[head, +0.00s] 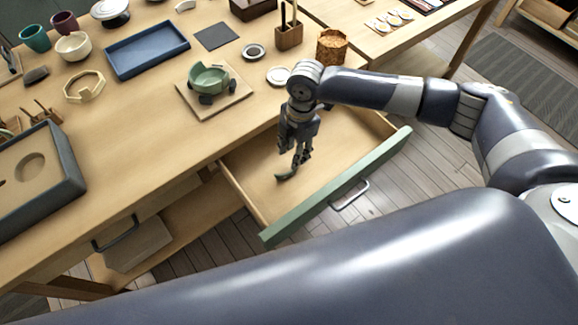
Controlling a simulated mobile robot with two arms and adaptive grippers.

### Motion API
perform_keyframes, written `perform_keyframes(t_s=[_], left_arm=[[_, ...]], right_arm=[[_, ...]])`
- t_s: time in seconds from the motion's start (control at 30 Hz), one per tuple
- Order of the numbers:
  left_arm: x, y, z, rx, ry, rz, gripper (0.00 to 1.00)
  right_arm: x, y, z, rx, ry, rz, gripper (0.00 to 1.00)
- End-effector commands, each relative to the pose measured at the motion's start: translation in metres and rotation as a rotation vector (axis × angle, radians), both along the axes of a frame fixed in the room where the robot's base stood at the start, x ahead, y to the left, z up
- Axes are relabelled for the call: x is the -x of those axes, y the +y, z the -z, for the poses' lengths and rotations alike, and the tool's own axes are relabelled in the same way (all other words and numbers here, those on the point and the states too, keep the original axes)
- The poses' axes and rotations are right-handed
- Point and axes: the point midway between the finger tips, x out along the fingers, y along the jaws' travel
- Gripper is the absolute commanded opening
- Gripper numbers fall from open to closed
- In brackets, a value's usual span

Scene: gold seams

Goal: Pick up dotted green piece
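My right gripper (301,163) points down into the open drawer (262,206). A small, dark, curved piece (286,177) is at its fingertips, low over the drawer floor or on it. The piece looks dark grey-green; no dots can be made out at this size. The fingers look close together, but whether they grip the piece cannot be told. A green bowl (209,77) with a gap in its rim sits among dark supports on a wooden board (213,106). My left gripper is out of view.
The drawer's green front (337,187) stands out from the wooden table (150,150). A blue tray (147,49), an octagonal frame (84,86), a grey pad (216,36), small dishes and a cork-like cup (332,47) are on the table. A dark tray (66,168) is at left.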

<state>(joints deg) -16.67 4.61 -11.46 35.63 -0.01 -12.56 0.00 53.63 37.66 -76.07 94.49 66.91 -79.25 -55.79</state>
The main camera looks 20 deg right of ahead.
Motion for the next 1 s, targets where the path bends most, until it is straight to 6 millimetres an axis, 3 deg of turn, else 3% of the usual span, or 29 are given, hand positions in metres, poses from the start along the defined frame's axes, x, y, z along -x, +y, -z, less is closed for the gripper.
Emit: perform_keyframes(t_s=[0.1,0.2,0.27,0.53,0.83,1.0], left_arm=[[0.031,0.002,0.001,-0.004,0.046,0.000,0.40],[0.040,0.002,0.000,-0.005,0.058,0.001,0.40],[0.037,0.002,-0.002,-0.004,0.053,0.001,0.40],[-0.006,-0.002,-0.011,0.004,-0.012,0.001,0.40],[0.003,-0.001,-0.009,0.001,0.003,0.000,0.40],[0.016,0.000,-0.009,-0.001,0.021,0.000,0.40]], right_arm=[[0.001,0.002,0.012,0.000,0.000,-0.001,0.36],[0.002,0.003,0.017,0.000,-0.001,-0.001,0.36],[0.004,0.003,0.023,0.000,0.000,0.000,0.36],[0.011,0.007,0.061,0.000,0.000,0.000,0.36],[0.011,0.008,0.066,0.000,-0.002,0.000,0.36],[0.011,0.008,0.066,-0.001,-0.002,0.000,0.00]])
